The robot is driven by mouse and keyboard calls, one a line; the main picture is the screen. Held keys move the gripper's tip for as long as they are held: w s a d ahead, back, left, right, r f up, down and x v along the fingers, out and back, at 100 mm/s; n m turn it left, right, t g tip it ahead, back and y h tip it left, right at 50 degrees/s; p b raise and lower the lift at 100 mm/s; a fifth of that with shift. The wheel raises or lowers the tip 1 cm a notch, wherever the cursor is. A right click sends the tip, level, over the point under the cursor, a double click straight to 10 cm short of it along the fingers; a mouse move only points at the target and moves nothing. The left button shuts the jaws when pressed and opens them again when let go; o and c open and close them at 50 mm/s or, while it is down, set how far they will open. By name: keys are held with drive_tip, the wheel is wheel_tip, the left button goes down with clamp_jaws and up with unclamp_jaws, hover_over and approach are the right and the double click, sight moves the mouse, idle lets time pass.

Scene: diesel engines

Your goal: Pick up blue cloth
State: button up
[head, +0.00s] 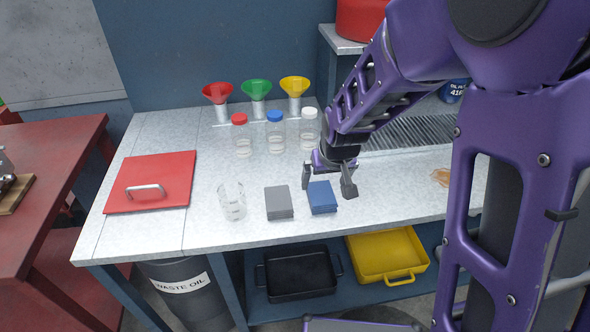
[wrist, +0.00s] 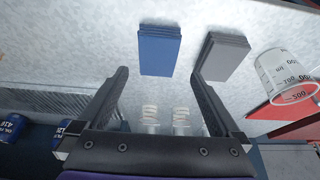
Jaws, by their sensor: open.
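The blue cloth (head: 322,197) is a folded, stacked square lying on the light grey bench top, just right of a folded grey cloth (head: 279,203). In the wrist view the blue cloth (wrist: 159,50) lies ahead of the fingertips, between their lines and towards the left finger. The grey cloth (wrist: 221,57) is beside it, ahead of the right finger. My gripper (head: 328,184) is open and empty, close to the blue cloth in the head view. In the wrist view my gripper (wrist: 162,72) has its two dark fingers spread wide, with nothing between them touching.
A clear measuring beaker (head: 232,202) stands left of the grey cloth. Bottles with red, blue (head: 275,133) and white caps stand behind. A red lid with a handle (head: 151,182) lies at left. A brown spill (head: 441,177) is at right. Black (head: 299,273) and yellow (head: 388,257) trays sit below.

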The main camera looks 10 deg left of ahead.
sight(322, 193)
drive_tip(key=shift+b+x, duration=1.95)
drive_tip(key=shift+x, duration=1.8)
drive_tip(key=shift+w+d, duration=0.1)
drive_tip(key=shift+d, duration=0.1)
drive_tip(key=shift+f, duration=0.2)
drive_tip(key=c, duration=1.2)
